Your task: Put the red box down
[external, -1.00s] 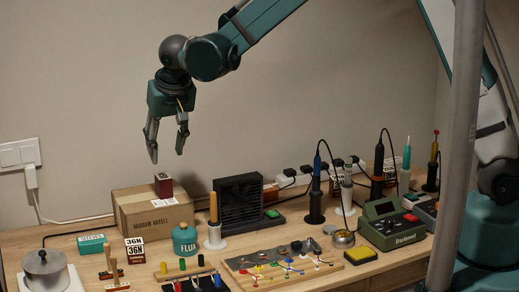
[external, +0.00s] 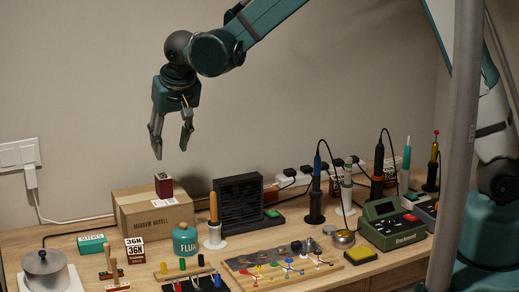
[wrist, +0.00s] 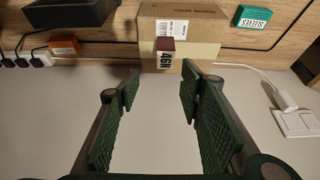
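A small dark red box (external: 163,186) with a white label stands upright on top of the brown cardboard box (external: 150,218). In the wrist view the red box (wrist: 165,44) shows beyond my fingers, against the cardboard box (wrist: 190,11). My gripper (external: 171,152) hangs in the air above the red box, apart from it. Its fingers point down and are spread, with nothing between them. In the wrist view the open gripper (wrist: 160,85) also shows an empty gap.
A similar box marked 36N (external: 135,251) and a teal box (external: 92,244) stand left of the cardboard box. A green flux bottle (external: 185,240) and a black fume extractor (external: 241,203) are to its right. Soldering tools and cables crowd the right side.

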